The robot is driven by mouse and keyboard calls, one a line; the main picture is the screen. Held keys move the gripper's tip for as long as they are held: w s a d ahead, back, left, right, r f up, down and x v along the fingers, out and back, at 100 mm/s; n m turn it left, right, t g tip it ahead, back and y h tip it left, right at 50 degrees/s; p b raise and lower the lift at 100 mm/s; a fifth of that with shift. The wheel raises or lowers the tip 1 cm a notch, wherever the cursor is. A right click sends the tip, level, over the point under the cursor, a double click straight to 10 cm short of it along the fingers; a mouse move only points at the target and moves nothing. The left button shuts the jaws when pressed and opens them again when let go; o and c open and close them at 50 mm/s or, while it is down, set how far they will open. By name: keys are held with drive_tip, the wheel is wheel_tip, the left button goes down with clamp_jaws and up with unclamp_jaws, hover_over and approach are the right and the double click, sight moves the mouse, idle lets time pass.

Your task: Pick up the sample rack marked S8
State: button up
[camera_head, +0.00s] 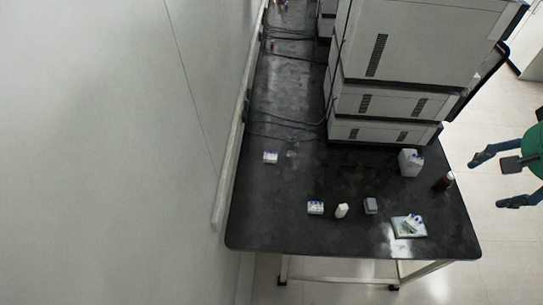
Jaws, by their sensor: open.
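Several small white items stand on the black bench, and no S8 mark is legible at this size. One small white rack-like block (315,208) with bluish tops is near the front left of the bench. A similar white block (270,158) sits farther back on the left. I cannot tell which of them is marked S8. My gripper is not in view.
The black bench (290,228) also holds a white bottle (342,210), a grey container (370,206), a pale tray with items (396,232), a white box (408,169) and a brown bottle (444,182). Stacked instruments (385,105) fill the back. A wall borders the left; a green stool (536,150) stands right.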

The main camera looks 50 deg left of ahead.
drive_tip(key=w+a+f+n+g+p, duration=0.15)
drive_tip(key=w+a, duration=0.25)
drive_tip(key=a, duration=0.4)
drive_tip(key=w+a+f, duration=0.3)
drive_tip(key=w+a, duration=0.2)
drive_tip(key=a, duration=0.4)
drive_tip(key=w+a+f+n, duration=0.1)
drive_tip(key=a+f, duration=0.4)
drive_tip(key=a, duration=0.4)
drive_tip(key=w+a+f+n, duration=0.1)
drive_tip(key=a+f, duration=0.4)
drive_tip(key=a, duration=0.4)
drive_tip(key=n+g+h+p, duration=0.1)
drive_tip(key=n+g+p, duration=0.1)
drive_tip(key=p, duration=0.1)
hover_over(271, 156)
wheel_tip(271, 156, down, 28)
drive_tip(key=r, duration=0.1)
drive_tip(key=shift+a+f, duration=0.1)
drive_tip(key=shift+f, duration=0.1)
drive_tip(key=shift+f, duration=0.1)
drive_tip(key=shift+f+b, duration=0.35)
drive_tip(key=shift+f, duration=3.85)
drive_tip(key=shift+f, duration=2.6)
